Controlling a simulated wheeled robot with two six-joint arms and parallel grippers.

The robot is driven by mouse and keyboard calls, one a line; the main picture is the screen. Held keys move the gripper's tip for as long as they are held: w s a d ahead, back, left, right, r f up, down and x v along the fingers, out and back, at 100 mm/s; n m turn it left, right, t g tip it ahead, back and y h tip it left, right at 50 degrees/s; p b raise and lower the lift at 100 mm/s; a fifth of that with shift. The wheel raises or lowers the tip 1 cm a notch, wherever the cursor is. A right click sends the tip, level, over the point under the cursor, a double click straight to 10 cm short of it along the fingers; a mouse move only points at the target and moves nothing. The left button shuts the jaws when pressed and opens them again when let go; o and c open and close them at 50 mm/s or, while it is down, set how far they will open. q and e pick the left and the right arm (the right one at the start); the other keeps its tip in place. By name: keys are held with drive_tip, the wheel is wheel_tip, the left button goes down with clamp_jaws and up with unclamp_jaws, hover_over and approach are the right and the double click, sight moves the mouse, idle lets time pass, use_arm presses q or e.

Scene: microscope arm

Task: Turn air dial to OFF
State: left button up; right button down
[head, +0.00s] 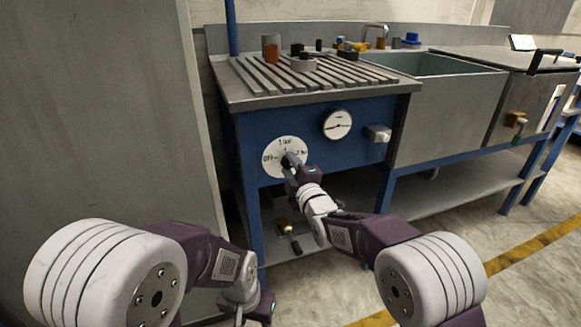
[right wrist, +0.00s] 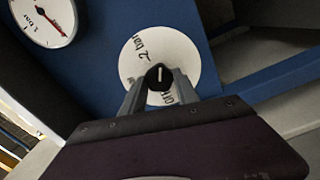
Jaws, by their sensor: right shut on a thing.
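The air dial is a round white plate (head: 285,150) on the front of the blue bench, marked OFF at left, 1 bar at top and 2 bar at right. Its black knob (right wrist: 159,77) sits in the middle. My right gripper (head: 290,161) is shut on the knob, with one finger on each side in the right wrist view (right wrist: 158,84). A short white line on the knob runs upright there, toward the 2 bar print; its pointing end is hard to tell. My left gripper (head: 258,308) hangs low at the bottom of the head view, away from the dial; its fingers are unclear.
A pressure gauge (head: 338,124) with a red needle is right of the dial, and a grey block (head: 378,133) sticks out further right. The slatted worktop (head: 240,92) overhangs above. A tall grey panel (head: 100,120) stands left. A valve (head: 288,228) shows below.

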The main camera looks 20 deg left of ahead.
drive_tip(key=c, duration=0.9)
unclamp_jaws()
drive_tip(key=shift+s, duration=0.1)
drive_tip(key=shift+s+d, duration=0.2)
drive_tip(key=p+v, duration=0.2)
drive_tip(key=v, duration=0.6)
drive_tip(key=shift+s, duration=0.15)
drive_tip(key=shift+d, duration=0.15)
